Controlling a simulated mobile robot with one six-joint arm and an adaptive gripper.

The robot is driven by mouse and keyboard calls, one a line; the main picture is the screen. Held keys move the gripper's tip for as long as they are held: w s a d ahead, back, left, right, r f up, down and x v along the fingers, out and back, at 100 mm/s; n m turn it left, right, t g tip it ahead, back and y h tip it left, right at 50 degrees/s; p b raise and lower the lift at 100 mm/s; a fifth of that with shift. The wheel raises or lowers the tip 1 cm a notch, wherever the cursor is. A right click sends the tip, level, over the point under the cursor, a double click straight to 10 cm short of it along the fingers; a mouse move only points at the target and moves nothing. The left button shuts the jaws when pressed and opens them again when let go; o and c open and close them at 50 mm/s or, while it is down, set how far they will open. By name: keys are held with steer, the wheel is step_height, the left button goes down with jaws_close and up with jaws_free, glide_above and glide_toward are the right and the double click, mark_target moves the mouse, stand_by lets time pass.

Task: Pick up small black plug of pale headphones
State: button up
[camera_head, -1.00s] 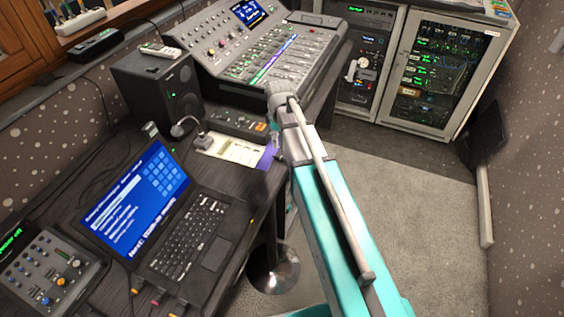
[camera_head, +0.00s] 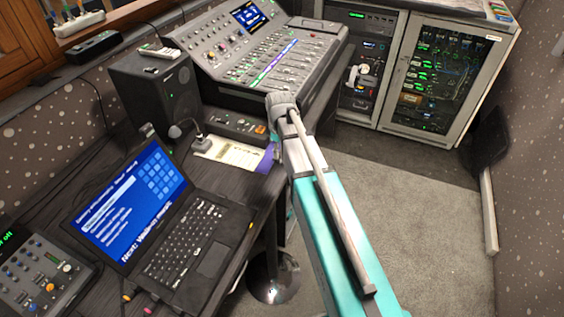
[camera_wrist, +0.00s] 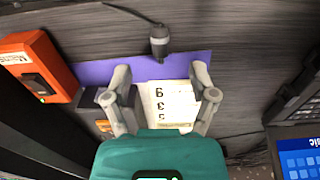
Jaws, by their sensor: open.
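A small black plug (camera_wrist: 158,44) with a thin dark cable lies on the dark desk in the wrist view, just beyond the edge of a purple sheet (camera_wrist: 145,68). My gripper (camera_wrist: 160,80) is open and empty. Its two fingers reach over the purple sheet and a paper card with numbers (camera_wrist: 172,100). The plug is ahead of the fingertips, roughly midway between them sideways, and apart from both. In the head view my arm hides the plug and the fingers. The pale headphones themselves are not seen.
An orange box (camera_wrist: 38,66) stands left of my fingers. A laptop (camera_head: 190,240), a microphone (camera_head: 188,132), a black speaker (camera_head: 155,92) and a mixing console (camera_head: 262,50) stand on the desk. Racks (camera_head: 437,75) stand behind. The carpet (camera_head: 420,220) right of my arm is clear.

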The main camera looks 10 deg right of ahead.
mark_target(278, 161)
steer(key=shift+f, duration=0.1)
steer(key=f+b, duration=0.3)
steer(key=shift+w+a+f, duration=0.15)
steer(key=shift+a, duration=0.15)
steer(key=shift+f+b, duration=0.9)
steer(key=shift+b, duration=0.25)
steer(key=c, duration=0.9)
